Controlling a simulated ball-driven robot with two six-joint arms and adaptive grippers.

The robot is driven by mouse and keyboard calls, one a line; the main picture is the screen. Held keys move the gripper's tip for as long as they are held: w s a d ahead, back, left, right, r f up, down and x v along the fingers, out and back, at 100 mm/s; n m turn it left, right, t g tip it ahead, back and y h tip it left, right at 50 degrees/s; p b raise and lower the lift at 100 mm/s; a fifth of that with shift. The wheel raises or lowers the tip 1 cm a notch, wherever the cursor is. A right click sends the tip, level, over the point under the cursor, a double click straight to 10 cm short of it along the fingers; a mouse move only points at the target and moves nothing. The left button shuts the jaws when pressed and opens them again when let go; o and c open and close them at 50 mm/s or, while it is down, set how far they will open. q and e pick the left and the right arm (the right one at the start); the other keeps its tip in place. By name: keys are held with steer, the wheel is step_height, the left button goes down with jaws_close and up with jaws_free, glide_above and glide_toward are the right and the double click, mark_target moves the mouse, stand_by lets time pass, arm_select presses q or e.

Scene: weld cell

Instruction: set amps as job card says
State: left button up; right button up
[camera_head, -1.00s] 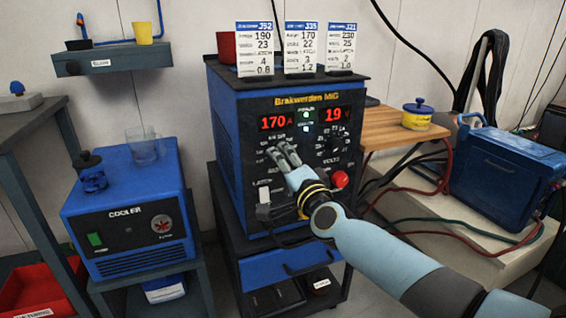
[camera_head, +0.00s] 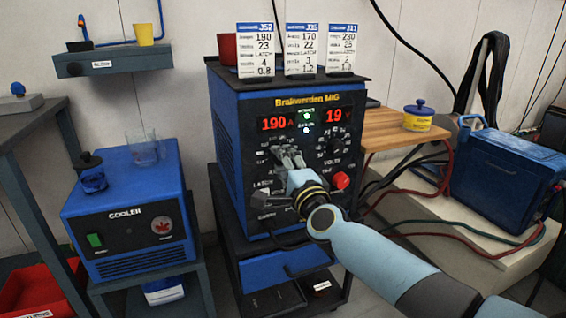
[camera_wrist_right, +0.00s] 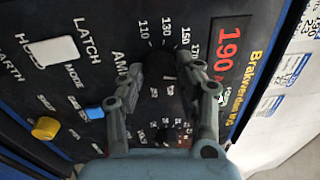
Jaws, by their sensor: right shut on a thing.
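The blue Brakwerden MIG welder (camera_head: 228,150) stands in the middle. Its red amps display (camera_head: 274,123) reads 190, and the volts display (camera_head: 338,115) reads 19. Three job cards stand on its top. The left card (camera_head: 255,50) begins 190, 23; the middle card (camera_head: 305,50) 170, 22; the right card (camera_head: 335,50) 230, 25. My right gripper (camera_head: 288,158) is at the panel below the amps display. In the right wrist view its fingers (camera_wrist_right: 166,82) are shut on the black amps knob (camera_wrist_right: 160,66), partly hidden between them. My left gripper is out of view.
A volts knob (camera_head: 336,146) and a red button (camera_head: 341,180) sit right of my gripper. A blue cooler (camera_head: 130,205) stands left, and a wooden shelf with a yellow tin (camera_head: 417,120) right. Cables run across the right-hand bench.

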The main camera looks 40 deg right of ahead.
steer(key=o, duration=1.2)
steer(key=shift+c, duration=0.2)
steer(key=v, duration=1.2)
steer(key=shift+r, duration=0.1)
